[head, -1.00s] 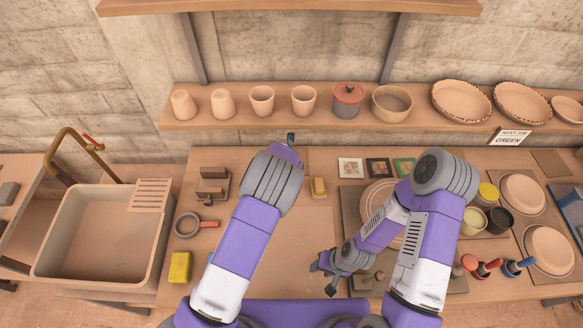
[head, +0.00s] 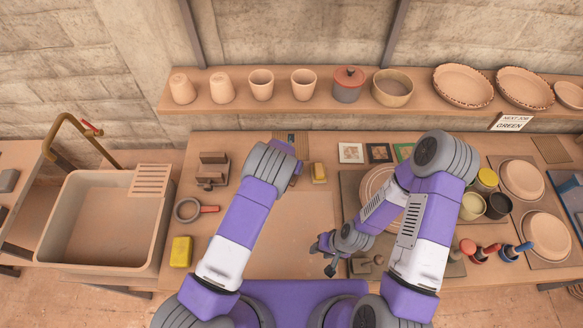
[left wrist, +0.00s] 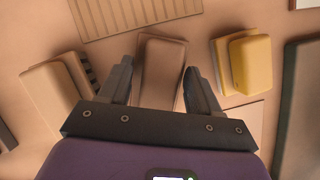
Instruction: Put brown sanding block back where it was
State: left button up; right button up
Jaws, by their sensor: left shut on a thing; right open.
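The brown sanding block (left wrist: 163,62) shows in the left wrist view between the two fingers of my left gripper (left wrist: 160,82), which is shut on it. In the head view my left wrist hides the block and most of that gripper. A yellow block (left wrist: 246,62) on a tan base lies just right of it, apart from the fingers. It also shows in the head view (head: 319,172). My right gripper (head: 326,252) is open and empty above the front middle of the table.
A ribbed board (left wrist: 135,12) lies beyond the block. A tan block with dark ridges (left wrist: 58,82) is close to the left finger. A brown stand (head: 212,170), a red-handled ring tool (head: 190,210) and a yellow sponge (head: 181,251) are on the table's left. The front middle is bare.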

pick_arm(q)
jog(key=o, duration=1)
jog(key=shift+f, duration=0.15)
